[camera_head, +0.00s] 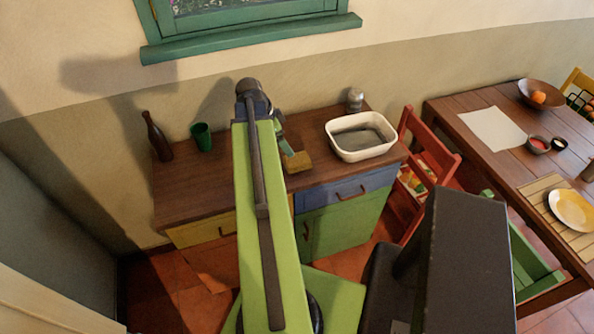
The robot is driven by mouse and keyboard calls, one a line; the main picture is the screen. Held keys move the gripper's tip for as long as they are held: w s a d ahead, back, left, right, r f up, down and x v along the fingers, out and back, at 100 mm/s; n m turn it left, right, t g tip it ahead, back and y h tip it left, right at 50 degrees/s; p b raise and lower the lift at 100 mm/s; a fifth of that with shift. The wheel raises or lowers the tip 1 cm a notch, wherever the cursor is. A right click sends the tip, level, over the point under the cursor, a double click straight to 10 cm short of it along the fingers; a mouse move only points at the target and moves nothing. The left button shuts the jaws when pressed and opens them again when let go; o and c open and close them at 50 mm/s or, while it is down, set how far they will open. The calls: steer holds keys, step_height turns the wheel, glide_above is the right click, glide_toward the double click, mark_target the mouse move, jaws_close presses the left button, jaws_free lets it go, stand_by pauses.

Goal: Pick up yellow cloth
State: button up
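A small mustard-yellow item (297,162), likely the yellow cloth, shows on or just above the wooden counter, right of my green arm. My gripper (286,147) seems to be at the far end of the arm, beside or against this item, with a teal part showing there. It is small and partly hidden by the arm. I cannot tell whether its fingers are open or shut, or whether it touches the item.
A white basin (360,135) stands on the counter (190,190) at right, with a jar (355,99) behind it. A brown bottle (157,137) and green cup (202,137) stand at left. A red chair (428,160) and a set dining table (450,113) are at right.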

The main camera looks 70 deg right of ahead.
mark_target(297, 159)
steer(key=b+x, duration=0.6)
steer(key=x, duration=0.2)
steer(key=shift+w+f, duration=0.1)
steer(key=shift+w, duration=0.05)
steer(key=shift+f, duration=0.1)
steer(key=b+x, duration=0.5)
steer(key=shift+d+f, duration=0.1)
steer(key=shift+d, duration=0.05)
